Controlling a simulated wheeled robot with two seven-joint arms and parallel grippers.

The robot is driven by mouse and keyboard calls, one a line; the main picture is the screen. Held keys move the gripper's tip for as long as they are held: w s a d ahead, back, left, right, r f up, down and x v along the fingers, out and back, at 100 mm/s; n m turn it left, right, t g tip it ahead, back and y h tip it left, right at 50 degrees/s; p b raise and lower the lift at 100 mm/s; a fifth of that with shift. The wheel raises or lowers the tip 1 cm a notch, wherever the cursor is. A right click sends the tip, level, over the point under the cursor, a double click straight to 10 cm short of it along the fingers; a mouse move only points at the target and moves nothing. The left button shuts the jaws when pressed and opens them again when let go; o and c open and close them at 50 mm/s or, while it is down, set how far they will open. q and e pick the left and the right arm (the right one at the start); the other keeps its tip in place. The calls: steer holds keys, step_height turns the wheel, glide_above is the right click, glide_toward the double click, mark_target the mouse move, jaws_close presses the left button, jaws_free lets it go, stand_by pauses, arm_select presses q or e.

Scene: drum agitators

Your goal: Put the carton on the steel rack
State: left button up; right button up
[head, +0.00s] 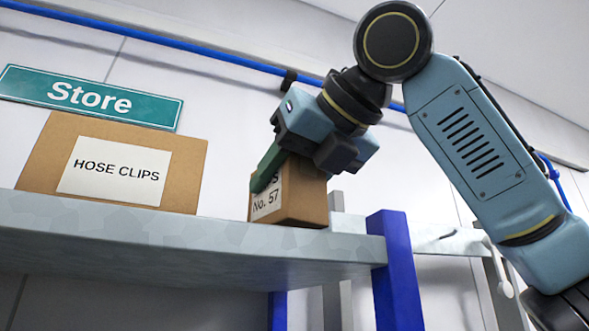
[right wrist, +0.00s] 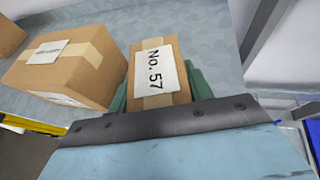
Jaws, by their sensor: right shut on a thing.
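The carton (head: 302,195) is a small brown cardboard box with a white label that reads "No. 57" at its lower end. My right gripper (head: 272,170) is shut on it from above, with a green finger against its side. The carton's lower end is at the rack's front edge near the right end; I cannot tell whether it touches the surface. The right wrist view shows the carton (right wrist: 143,98) between both green fingers. The steel rack (head: 200,243) has a grey mottled top and blue posts. My left gripper is not in view.
A larger cardboard box labelled "HOSE CLIPS" (head: 185,165) stands on the rack at left. In the right wrist view a taped box (right wrist: 100,78) is close beside the carton, with another box (right wrist: 8,38) farther left. A blue post (head: 397,270) rises at the rack's right end.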

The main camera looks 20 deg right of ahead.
steer(key=shift+w, duration=1.25)
steer(key=shift+f, duration=0.45)
steer(key=o, duration=1.1)
steer(key=shift+o, duration=0.2)
steer(key=b+v, duration=0.1)
steer(key=v, duration=1.2)
steer(key=shift+s, duration=0.3)
